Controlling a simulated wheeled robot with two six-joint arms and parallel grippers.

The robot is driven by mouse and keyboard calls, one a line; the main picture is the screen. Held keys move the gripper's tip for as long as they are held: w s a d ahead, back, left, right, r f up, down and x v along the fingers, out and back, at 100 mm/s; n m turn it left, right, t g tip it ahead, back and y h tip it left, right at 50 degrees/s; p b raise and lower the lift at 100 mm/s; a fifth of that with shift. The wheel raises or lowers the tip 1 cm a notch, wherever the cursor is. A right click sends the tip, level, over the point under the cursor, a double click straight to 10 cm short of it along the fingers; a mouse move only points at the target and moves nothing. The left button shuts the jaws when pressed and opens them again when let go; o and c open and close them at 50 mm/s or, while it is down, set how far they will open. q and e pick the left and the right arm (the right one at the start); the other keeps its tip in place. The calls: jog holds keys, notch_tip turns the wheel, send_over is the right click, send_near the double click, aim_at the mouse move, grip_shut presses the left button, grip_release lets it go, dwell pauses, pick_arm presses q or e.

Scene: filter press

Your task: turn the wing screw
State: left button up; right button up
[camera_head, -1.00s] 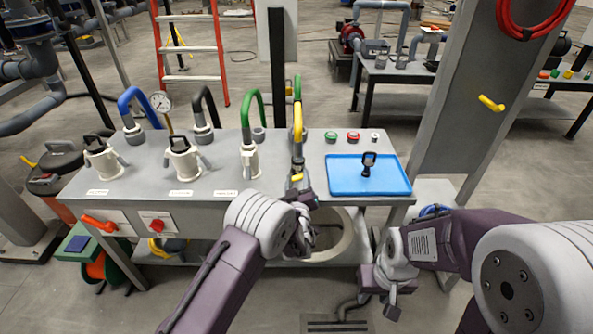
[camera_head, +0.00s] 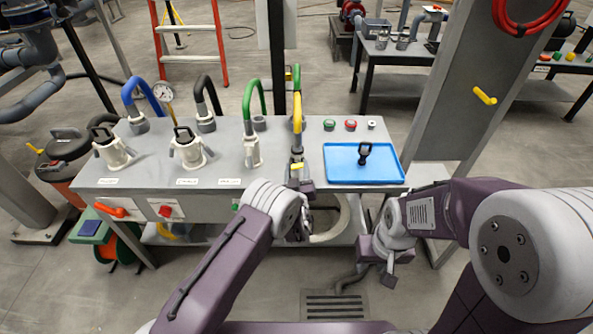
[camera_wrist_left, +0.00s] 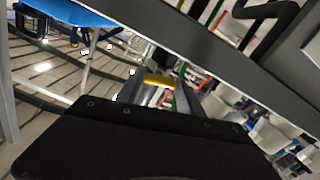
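A small yellow piece, which I take for the wing screw (camera_head: 297,166), shows at the front of the bench below the yellow-green hose. It also shows in the left wrist view (camera_wrist_left: 158,80), between or just beyond two grey fingers. My left gripper (camera_head: 298,184) is at the bench's front edge, close to this piece, partly hidden by its own wrist. Its fingers (camera_wrist_left: 157,93) stand apart; whether they touch the piece is unclear. My right gripper (camera_head: 388,277) is low, in front of the bench's right part, away from the piece. Its fingers are too small to read.
A blue tray (camera_head: 340,176) with a black-handled tool (camera_head: 364,152) lies on the bench's right. Several white fittings and arched hoses (camera_head: 253,104) stand to the left. A grey pillar (camera_head: 455,100) with a yellow lever (camera_head: 485,96) rises at the right. Open floor lies in front.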

pick_arm(q)
jog(key=o, duration=0.4)
jog(key=shift+s+a+f, duration=0.1)
jog(key=shift+a+f, duration=0.3)
jog(key=shift+c, duration=0.2)
jog(key=shift+r, duration=0.15)
jog(key=shift+d+r, duration=0.1)
jog(key=shift+s, duration=0.3)
jog(key=s+p, duration=0.1)
jog(key=s, duration=0.8)
jog(key=shift+s+a, duration=0.3)
jog(key=shift+a, duration=0.05)
